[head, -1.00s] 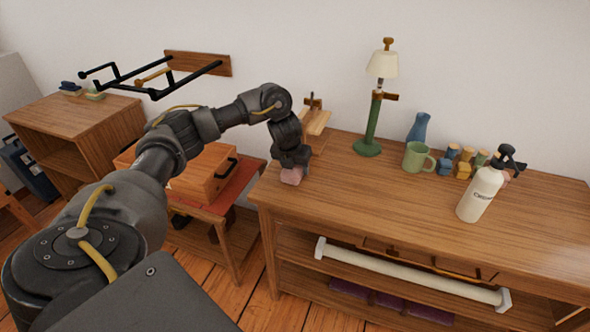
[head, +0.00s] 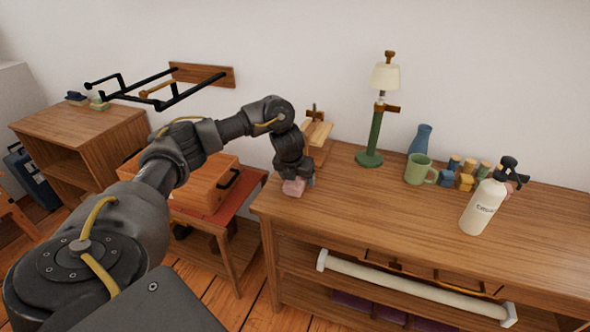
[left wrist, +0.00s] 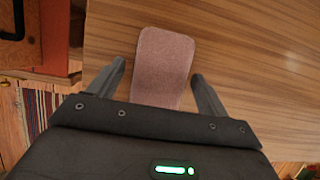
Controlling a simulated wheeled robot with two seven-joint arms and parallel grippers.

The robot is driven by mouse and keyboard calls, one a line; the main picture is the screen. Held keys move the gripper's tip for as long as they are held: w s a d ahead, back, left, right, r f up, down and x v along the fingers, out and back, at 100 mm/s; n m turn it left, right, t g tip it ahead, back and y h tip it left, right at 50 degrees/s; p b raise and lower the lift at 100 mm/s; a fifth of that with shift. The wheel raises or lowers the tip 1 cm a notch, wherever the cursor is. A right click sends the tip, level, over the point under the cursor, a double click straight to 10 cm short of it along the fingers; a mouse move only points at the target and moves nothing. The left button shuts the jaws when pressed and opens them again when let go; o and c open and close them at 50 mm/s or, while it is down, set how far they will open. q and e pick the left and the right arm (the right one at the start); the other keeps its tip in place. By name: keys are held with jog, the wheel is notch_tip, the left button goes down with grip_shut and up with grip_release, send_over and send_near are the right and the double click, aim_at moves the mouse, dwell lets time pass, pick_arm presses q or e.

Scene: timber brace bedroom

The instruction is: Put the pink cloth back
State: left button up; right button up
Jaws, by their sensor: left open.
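The pink cloth (head: 293,187) lies on the wooden table (head: 385,205) near its left end. In the left wrist view the cloth (left wrist: 164,65) is a flat, rounded strip, its near end hidden behind my gripper body. My left gripper (head: 295,178) is low over it, coming from above. In the left wrist view my left gripper (left wrist: 158,72) is open, one finger on each side of the cloth with gaps between. I cannot tell whether the fingertips touch the table. My right gripper is not in view.
A black wall rack (head: 160,92) juts out above an orange box (head: 205,187). A wooden stand (head: 316,132) is just behind my gripper. A green lamp (head: 372,140), green mug (head: 417,168), blue vase (head: 420,138), small blocks and white spray bottle (head: 483,207) stand to the right. The table's front middle is clear.

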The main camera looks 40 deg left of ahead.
pick_arm(q)
jog(key=p+v, duration=0.2)
jog(key=v, duration=0.3)
jog(key=shift+w+r+p, duration=0.1)
jog(key=shift+p, duration=0.25)
jog(key=p+v, duration=0.3)
jog(key=v, duration=0.3)
jog(key=shift+s+r, duration=0.3)
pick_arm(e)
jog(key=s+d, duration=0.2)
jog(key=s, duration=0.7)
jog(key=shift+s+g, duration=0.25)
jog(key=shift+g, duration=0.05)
pick_arm(q)
jog(key=shift+d, duration=0.15)
